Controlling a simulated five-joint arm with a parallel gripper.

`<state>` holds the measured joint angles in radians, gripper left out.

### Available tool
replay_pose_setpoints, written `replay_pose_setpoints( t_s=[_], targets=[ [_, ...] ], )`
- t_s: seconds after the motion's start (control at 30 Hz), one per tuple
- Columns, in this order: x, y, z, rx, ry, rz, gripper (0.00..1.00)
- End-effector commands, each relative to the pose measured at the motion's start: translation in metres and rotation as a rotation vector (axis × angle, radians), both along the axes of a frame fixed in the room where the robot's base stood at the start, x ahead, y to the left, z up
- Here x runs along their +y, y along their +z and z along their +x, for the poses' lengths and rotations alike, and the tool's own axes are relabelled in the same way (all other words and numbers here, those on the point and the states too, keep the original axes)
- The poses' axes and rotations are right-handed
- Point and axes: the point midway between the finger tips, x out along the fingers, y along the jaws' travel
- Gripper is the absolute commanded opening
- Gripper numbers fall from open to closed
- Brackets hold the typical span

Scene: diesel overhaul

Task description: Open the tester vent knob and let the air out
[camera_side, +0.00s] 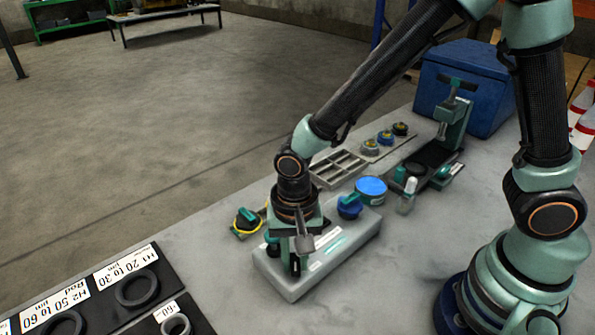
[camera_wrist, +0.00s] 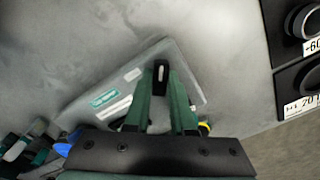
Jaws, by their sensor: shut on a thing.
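The tester is a pale grey box (camera_side: 340,262) lying on the bench, and it also shows in the wrist view (camera_wrist: 185,58). My gripper (camera_side: 295,268) points down over the tester's near left end. In the wrist view its green fingers (camera_wrist: 160,88) close around a small black upright knob (camera_wrist: 160,70), which looks like the vent knob. Its lower part and base are hidden by the fingers. I cannot tell how far it is turned.
A yellow-and-teal part (camera_side: 247,222) lies left of the tester. A grey compartment tray (camera_side: 338,169), several small caps, a teal press stand (camera_side: 440,140) and a blue box (camera_side: 465,85) stand behind. Black trays with labelled rings (camera_side: 138,289) lie at front left.

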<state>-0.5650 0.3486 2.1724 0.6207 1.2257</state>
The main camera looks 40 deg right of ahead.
Motion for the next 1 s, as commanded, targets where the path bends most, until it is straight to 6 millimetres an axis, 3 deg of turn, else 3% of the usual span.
replay_pose_setpoints(
  t_s=[0.2, 0.57, 0.83, 1.0],
  targets=[
    [0.0005, 0.0008, 0.0001, -0.001, -0.176, 0.001, 0.00],
    [0.0007, 0.0010, 0.0001, -0.001, -0.208, 0.001, 0.00],
    [0.0007, 0.0010, 0.0001, -0.001, -0.506, 0.001, 0.00],
    [0.0007, 0.0011, 0.0002, -0.001, -0.606, 0.001, 0.00]
  ],
)
